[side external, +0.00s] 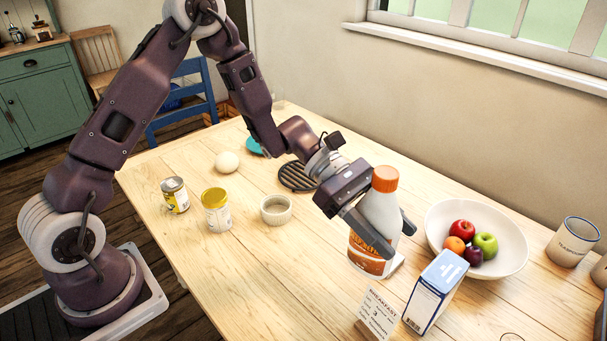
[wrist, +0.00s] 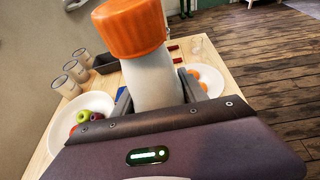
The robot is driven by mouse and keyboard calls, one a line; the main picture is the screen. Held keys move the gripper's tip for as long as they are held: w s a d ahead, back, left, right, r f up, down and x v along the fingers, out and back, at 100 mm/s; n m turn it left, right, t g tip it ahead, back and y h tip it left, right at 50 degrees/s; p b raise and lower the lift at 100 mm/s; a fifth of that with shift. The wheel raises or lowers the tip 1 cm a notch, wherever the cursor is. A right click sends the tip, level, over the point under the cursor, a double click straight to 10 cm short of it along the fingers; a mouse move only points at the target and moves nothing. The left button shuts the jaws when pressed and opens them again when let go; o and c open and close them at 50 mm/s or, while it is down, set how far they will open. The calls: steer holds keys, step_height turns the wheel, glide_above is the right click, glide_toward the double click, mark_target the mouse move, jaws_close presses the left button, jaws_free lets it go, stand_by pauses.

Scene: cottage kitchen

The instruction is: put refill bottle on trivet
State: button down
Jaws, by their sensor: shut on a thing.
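The refill bottle (side external: 378,221) is white with an orange cap and an orange-brown label. It stands upright, or nearly so, near the middle right of the table; I cannot tell whether its base touches the table. My gripper (side external: 385,236) is shut on its body below the cap. In the wrist view the orange cap (wrist: 131,28) and white body (wrist: 152,80) rise between my fingers (wrist: 157,95). The trivet (side external: 296,177) is a dark, round, slatted disc lying on the table to the left of the bottle, behind my wrist, which partly hides it in the side view.
A white fruit bowl (side external: 440,215) stands right of the bottle. A blue-and-white box (side external: 434,290) and a menu card (side external: 380,311) stand in front. A small ramekin (side external: 276,210), a yellow-lidded jar (side external: 217,212), a can (side external: 174,196) and a pale round object (side external: 228,162) are on the left.

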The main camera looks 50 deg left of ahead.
steer(key=w+a+n+t+y, duration=0.1)
steer(key=w+a+n+t, duration=0.35)
steer(key=w+a, duration=0.75)
steer(key=w+a+n+t+y, duration=0.25)
steer(key=w+a, duration=0.25)
steer(key=a, duration=0.6)
steer(key=w+a+n+t+y, duration=0.2)
steer(key=w+a+n, duration=0.15)
steer(key=a, duration=0.75)
steer(key=w+a+n+t+y, duration=0.3)
steer(key=w+a, duration=0.2)
steer(key=a, duration=0.6)
step_height(320, 180, down, 14)
steer(key=shift+d+m, duration=0.3)
steer(key=shift+m, duration=0.05)
steer(key=c, duration=0.6)
jaws_free()
